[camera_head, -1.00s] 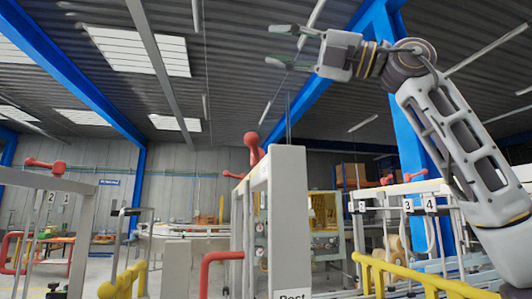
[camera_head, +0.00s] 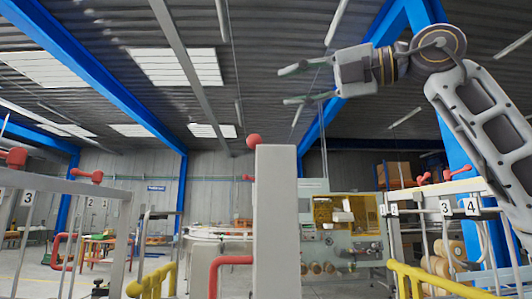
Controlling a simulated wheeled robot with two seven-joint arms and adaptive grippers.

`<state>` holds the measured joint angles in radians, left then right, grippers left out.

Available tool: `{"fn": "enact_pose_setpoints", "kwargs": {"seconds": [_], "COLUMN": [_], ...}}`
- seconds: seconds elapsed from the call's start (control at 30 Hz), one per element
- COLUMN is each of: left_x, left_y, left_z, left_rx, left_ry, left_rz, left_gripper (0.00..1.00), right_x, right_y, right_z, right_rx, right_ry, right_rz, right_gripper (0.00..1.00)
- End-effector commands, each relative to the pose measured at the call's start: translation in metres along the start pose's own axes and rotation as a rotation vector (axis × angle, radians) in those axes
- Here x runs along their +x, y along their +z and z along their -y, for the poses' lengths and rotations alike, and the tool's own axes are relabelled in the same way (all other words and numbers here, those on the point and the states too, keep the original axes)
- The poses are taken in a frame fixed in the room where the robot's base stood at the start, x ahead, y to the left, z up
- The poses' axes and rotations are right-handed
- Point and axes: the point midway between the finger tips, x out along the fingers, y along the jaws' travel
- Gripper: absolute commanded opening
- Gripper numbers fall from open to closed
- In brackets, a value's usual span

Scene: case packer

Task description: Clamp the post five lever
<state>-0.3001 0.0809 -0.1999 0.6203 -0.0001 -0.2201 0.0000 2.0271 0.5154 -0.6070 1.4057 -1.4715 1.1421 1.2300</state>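A tall light grey post (camera_head: 277,220) stands upright in the middle of the head view, seen almost edge-on. A red ball knob (camera_head: 254,141) shows at its top left; the rest of that lever is mostly hidden behind the post. No readable number shows on this post, so I cannot tell whether it is post five. My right gripper (camera_head: 303,83) is raised at the upper right, its two thin fingers spread apart and pointing left, with nothing between them. In the picture it is above and right of the knob, with a clear gap. My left gripper is out of view.
A red bent handle (camera_head: 228,262) sits left of the post. Gates with red levers and number plates stand at left (camera_head: 62,187) and right (camera_head: 455,187). Yellow rails (camera_head: 430,283) run low at right and left. A machine with a yellowish window (camera_head: 334,209) stands behind.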

Motion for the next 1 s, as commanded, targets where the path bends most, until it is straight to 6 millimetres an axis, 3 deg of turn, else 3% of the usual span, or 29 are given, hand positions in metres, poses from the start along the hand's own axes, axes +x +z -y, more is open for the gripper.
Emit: {"fn": "enact_pose_setpoints", "kwargs": {"seconds": [0.67, 1.0], "left_x": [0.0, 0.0], "left_y": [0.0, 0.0], "left_z": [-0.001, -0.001], "left_rx": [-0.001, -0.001], "left_ry": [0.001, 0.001], "left_rz": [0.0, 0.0], "left_gripper": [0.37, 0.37], "right_x": [-0.005, -0.013], "right_y": [0.004, 0.0], "right_z": [0.045, 0.076], "right_rx": [0.228, 0.505], "right_ry": [-0.207, -0.346], "right_rz": [0.056, 0.101], "right_gripper": [0.37, 0.37]}}
